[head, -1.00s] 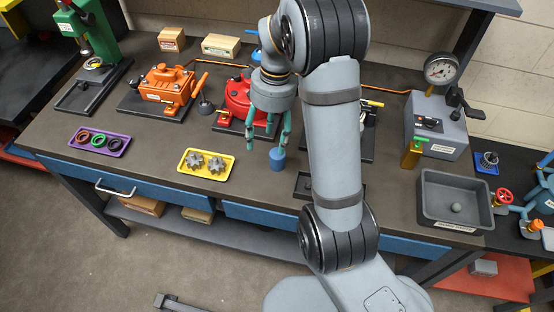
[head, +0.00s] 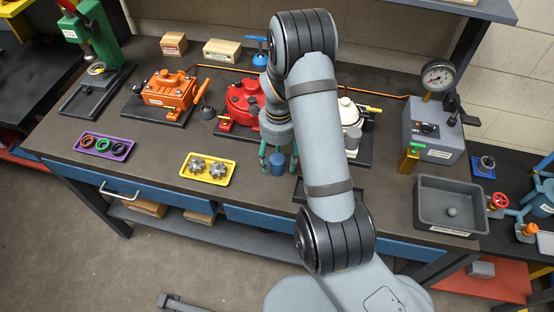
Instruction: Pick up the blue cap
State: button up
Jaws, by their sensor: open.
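The blue cap (head: 278,163) is a small blue cylinder standing on the dark bench top, near the front edge. My gripper (head: 278,162) is open and has its teal fingers pointing down, one on the left and one on the right of the cap in the picture. The fingertips look level with the cap's upper part. I cannot tell whether either finger touches it.
A yellow tray (head: 184,170) with grey gears lies left of the cap. A dark tray (head: 303,190) is partly hidden by my arm. A grey bin (head: 430,205) stands at right.

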jog(key=shift+f, duration=0.35)
jog(key=shift+c, duration=0.8)
jog(key=c, duration=1)
